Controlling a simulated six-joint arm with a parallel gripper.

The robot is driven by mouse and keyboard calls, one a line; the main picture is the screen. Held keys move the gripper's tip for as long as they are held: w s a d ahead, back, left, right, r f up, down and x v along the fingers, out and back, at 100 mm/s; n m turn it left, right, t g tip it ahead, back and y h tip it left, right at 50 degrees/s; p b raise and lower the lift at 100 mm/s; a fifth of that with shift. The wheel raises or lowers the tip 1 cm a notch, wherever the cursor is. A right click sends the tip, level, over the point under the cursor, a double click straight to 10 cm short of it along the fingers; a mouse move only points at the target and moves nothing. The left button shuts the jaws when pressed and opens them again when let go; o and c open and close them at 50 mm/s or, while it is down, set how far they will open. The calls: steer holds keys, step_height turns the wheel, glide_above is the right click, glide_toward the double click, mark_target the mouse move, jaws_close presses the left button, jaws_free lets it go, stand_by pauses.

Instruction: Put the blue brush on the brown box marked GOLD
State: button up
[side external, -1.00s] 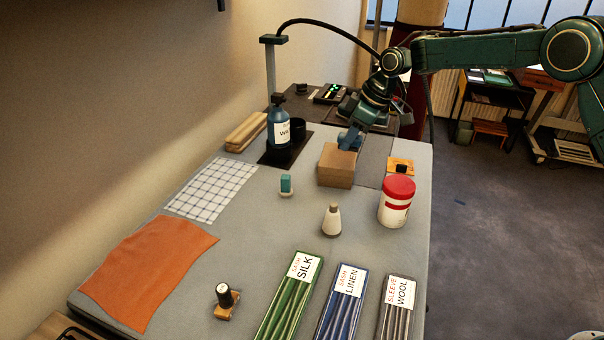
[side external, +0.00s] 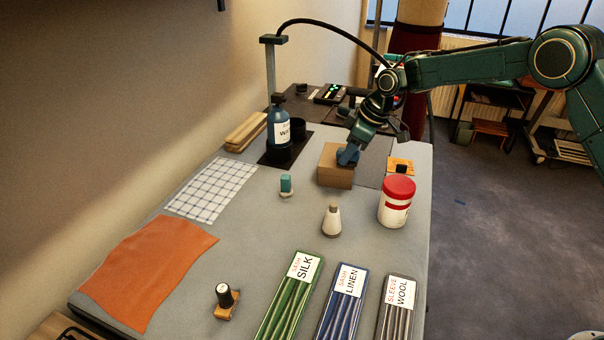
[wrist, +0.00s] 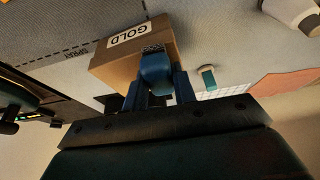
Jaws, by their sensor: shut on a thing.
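The brown box (side external: 334,178) stands on the grey table. Its white GOLD label (wrist: 129,34) is readable in the wrist view, where the box (wrist: 118,70) is just beyond my fingers. My gripper (side external: 350,151) is shut on the blue brush (side external: 346,158), at the right part of the box top in the side view. In the wrist view the brush (wrist: 156,72) is between the two fingers (wrist: 158,88) and overlaps the box. I cannot tell whether the brush touches the box. Part of the box is hidden behind the brush and fingers.
A red-lidded white tub (side external: 396,203) stands right of the box, and a small white bottle (side external: 332,221) in front. A blue spray bottle (side external: 279,134) stands on a dark mat to the left. A small teal item (side external: 286,185) is nearby. Table is clear between these.

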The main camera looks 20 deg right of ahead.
steer(key=o, duration=1)
steer(key=shift+v, duration=6.1)
